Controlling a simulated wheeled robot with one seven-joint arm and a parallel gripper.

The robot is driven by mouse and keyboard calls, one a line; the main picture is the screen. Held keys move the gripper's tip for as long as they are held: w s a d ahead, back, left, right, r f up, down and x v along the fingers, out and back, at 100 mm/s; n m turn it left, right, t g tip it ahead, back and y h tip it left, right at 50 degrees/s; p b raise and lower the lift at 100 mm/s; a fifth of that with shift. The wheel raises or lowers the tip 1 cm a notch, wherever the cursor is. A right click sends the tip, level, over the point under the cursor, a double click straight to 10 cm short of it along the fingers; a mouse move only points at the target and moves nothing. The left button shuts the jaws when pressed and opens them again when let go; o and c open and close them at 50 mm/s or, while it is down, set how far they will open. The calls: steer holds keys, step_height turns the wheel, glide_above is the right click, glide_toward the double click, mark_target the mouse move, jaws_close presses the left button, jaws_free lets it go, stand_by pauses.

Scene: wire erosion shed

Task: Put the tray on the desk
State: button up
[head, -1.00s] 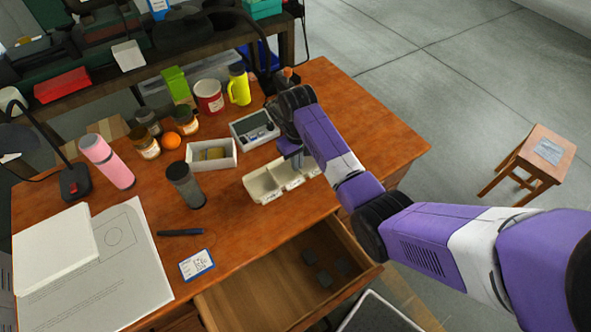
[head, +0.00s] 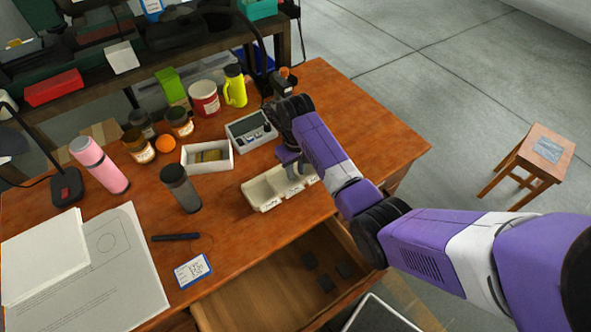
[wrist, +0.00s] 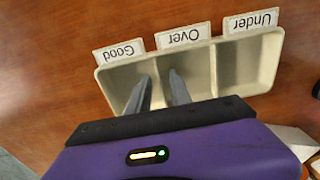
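The cream tray (head: 262,204) lies on the wooden desk (head: 222,236), near its front edge above the open drawer. It has three compartments, and the wrist view shows the tray (wrist: 262,90) with tags reading Good, Over and Under. My gripper (head: 291,172) is at the tray, pointing down into it. In the wrist view the two fingers of my gripper (wrist: 160,76) stand apart, seemingly on either side of the divider between Good and Over. A gap shows between them, so it looks open. Whether the tray touches the desk all along its underside is hidden.
The drawer (head: 262,290) is open in front. The desk's right end (head: 370,130) is clear.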

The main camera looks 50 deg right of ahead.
step_height(320, 180, up, 12)
steer(key=shift+r+p, duration=0.15)
steer(key=shift+p, duration=0.3)
stand_by(0.6)
